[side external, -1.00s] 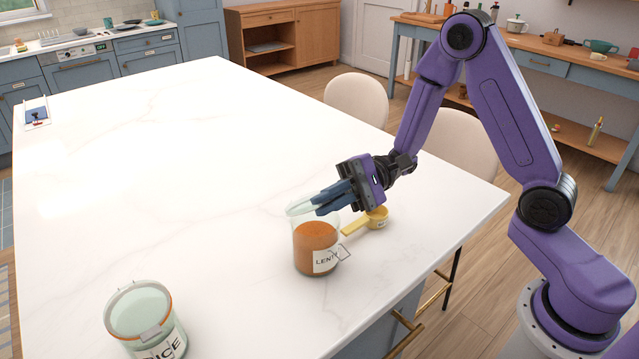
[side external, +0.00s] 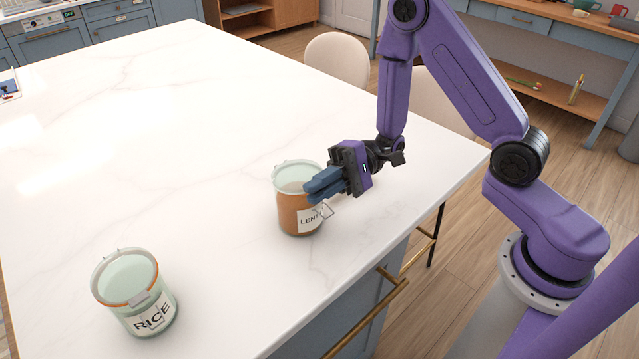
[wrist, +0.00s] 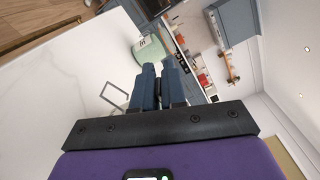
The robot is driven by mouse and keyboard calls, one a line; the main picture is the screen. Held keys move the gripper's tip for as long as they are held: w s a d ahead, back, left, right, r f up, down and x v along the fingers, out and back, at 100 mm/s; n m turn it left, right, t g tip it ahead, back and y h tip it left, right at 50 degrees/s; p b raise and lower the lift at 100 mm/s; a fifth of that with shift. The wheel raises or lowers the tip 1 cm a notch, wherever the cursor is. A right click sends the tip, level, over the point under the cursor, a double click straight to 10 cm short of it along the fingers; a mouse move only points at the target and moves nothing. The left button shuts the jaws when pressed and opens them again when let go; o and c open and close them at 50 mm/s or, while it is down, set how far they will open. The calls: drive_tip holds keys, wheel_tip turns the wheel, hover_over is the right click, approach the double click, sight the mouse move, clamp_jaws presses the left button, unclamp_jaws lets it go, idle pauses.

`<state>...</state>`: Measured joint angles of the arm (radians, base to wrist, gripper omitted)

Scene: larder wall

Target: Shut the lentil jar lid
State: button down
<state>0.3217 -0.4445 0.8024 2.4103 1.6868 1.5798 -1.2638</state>
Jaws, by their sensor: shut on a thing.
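The lentil jar (side external: 289,212) stands upright on the white island, with orange contents and a "LENTILS" label partly covered. Its pale green glass lid (side external: 295,173) lies across the top, close to flat; I cannot tell if it is fully seated. A thin wire clasp loop (side external: 326,211) sticks out at the label side, and a wire loop (wrist: 113,95) shows in the wrist view. My gripper (side external: 311,191) is at the jar's upper right rim, fingers close together, and appears shut on the lid's edge. The fingers hide the contact. They also show in the wrist view (wrist: 158,67).
The rice jar (side external: 135,291), with its orange seal and clasp, stands at the front left, and shows in the wrist view (wrist: 150,48).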

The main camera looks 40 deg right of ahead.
drive_tip(key=c, duration=1.3)
unclamp_jaws()
drive_tip(key=d, duration=1.7)
drive_tip(key=shift+d, duration=0.25)
